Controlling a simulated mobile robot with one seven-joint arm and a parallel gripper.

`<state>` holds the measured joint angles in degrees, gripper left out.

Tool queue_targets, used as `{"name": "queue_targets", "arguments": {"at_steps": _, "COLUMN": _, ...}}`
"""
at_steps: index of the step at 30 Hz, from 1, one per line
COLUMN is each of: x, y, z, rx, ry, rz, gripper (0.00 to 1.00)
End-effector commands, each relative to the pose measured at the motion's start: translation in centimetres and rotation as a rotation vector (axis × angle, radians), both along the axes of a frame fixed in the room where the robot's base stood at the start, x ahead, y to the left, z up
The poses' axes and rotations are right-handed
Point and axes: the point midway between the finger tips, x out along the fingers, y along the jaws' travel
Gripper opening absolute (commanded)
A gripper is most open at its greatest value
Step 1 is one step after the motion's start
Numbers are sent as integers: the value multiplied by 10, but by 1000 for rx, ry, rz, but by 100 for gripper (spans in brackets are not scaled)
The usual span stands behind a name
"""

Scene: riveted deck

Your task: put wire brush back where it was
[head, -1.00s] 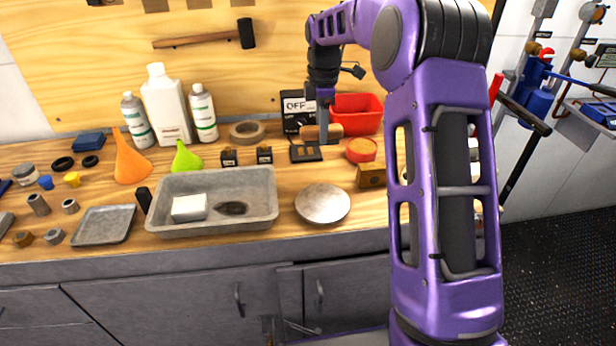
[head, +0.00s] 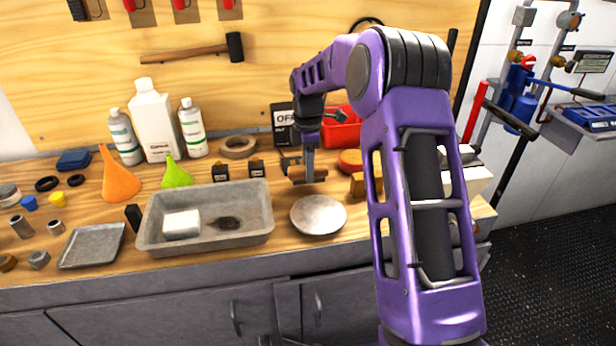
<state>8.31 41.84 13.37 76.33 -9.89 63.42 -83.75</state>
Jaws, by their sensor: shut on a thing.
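My gripper (head: 309,166) points down over the back right of the workbench, shut on a small brown, wooden-looking block that I take to be the wire brush (head: 298,176). The brush lies crosswise in the jaws, just behind the round metal plate (head: 318,215) in the picture. I cannot tell whether it touches the bench, and its bristles are not clear. A dark flat pad (head: 289,160) is partly hidden behind my gripper and the brush.
A red bin (head: 341,134), a red round tin (head: 350,161) and a brown block (head: 358,184) are close on the right.

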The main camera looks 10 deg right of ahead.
Motion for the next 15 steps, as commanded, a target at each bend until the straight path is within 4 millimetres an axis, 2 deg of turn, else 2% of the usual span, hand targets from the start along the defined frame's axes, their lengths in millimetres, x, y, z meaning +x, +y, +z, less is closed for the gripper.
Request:
{"name": "queue_targets", "arguments": {"at_steps": 1, "x": 0, "y": 0, "z": -12, "rx": 0, "ry": 2, "rz": 0, "gripper": 0}}
{"name": "queue_targets", "arguments": {"at_steps": 4, "x": 0, "y": 0, "z": -22, "rx": 0, "ry": 1, "rz": 0, "gripper": 0}}
{"name": "queue_targets", "arguments": {"at_steps": 15, "x": 0, "y": 0, "z": -25, "rx": 0, "ry": -1, "rz": 0, "gripper": 0}}
